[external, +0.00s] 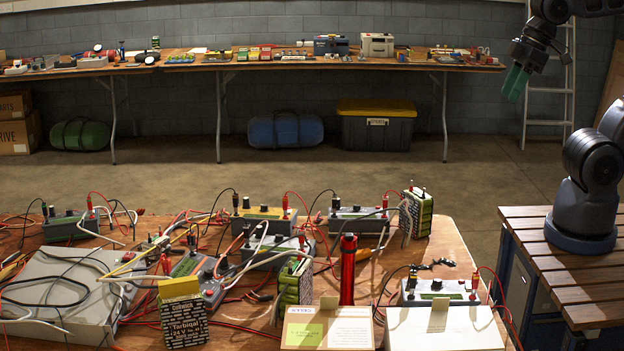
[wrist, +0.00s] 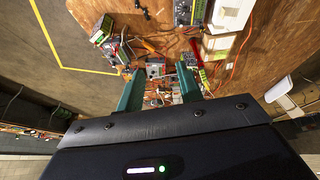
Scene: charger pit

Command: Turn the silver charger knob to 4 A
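Several grey charger boxes with dark knobs stand on the wooden table. One is at the front right (external: 440,292), one at the back (external: 356,219), one at the back left (external: 65,227). I cannot tell which is the silver one, and the dial settings are too small to read. My gripper (external: 515,82) is raised at the upper right of the external view, well apart from the chargers, with green fingers pointing down. In the wrist view my gripper (wrist: 155,70) is open and empty, and a small grey device (wrist: 156,67) shows beyond the gap between its fingers.
Red, black and white cables tangle across the table (external: 455,245). A red cylinder (external: 348,270), a yellow-topped battery (external: 182,312) and open boxes (external: 328,328) crowd the front. A slatted bench (external: 560,255) stands at the right. Air above the table is clear.

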